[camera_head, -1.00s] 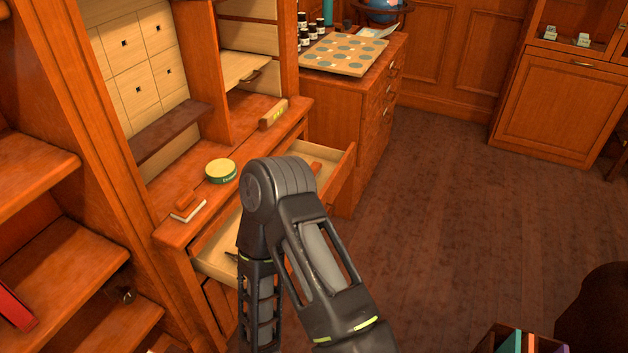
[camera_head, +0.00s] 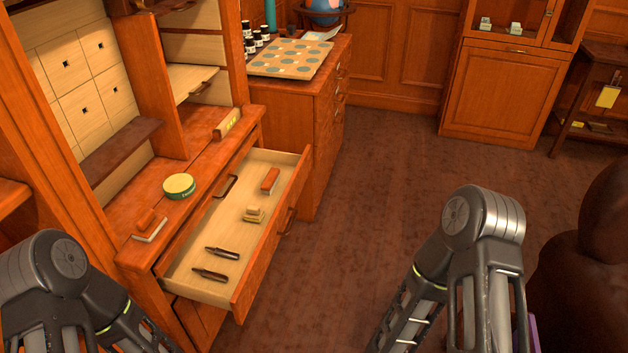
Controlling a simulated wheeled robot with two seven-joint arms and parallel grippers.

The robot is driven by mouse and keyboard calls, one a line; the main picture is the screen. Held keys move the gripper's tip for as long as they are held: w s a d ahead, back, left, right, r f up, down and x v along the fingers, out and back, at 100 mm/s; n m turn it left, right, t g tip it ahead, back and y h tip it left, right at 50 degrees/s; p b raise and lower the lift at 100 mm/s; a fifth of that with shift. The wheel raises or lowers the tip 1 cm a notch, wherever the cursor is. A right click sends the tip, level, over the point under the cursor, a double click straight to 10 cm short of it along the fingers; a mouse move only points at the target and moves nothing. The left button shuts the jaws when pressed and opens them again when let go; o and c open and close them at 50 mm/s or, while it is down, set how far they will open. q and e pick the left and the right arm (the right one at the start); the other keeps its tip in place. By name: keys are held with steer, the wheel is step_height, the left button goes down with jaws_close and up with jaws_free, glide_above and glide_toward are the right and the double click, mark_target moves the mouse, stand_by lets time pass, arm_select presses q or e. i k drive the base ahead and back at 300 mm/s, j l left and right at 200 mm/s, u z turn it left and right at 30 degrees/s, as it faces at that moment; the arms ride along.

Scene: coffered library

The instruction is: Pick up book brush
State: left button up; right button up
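A small brush-like piece (camera_head: 150,225), with an orange-brown wooden top and a pale lower edge, lies at the near left end of the desk top. An orange-brown block with a pale edge (camera_head: 270,181) lies at the far end of the open drawer (camera_head: 205,289). A small tan block (camera_head: 254,214) lies mid-drawer. I cannot tell for sure which of these is the book brush. My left arm shows at the lower left and my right arm at the lower right. Both grippers are outside the picture.
Two dark slim tools (camera_head: 222,254) lie in the drawer's near end. A round green-and-yellow tin (camera_head: 179,186) and a yellow-marked wooden bar (camera_head: 227,123) sit on the desk. The drawer juts into the room. Floor (camera_head: 370,190) right of it is clear.

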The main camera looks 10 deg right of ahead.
mark_target(270, 182)
steer(key=i+l+u, duration=0.1)
steer(key=u, duration=1.05)
steer(key=i+l+u, duration=0.15)
steer(key=l+u, duration=0.2)
steer(key=l, duration=0.25)
steer(key=i+l+u, duration=0.1)
steer(key=l+u, duration=0.25)
steer(key=l, duration=0.3)
steer(key=l+u, duration=0.35)
steer(key=l, duration=0.25)
steer(key=k+l, duration=0.1)
steer(key=l, duration=1.15)
steer(key=i+j+z, duration=0.1)
steer(key=l+u, duration=0.15)
steer(key=k+j, duration=0.05)
steer(key=j, duration=0.05)
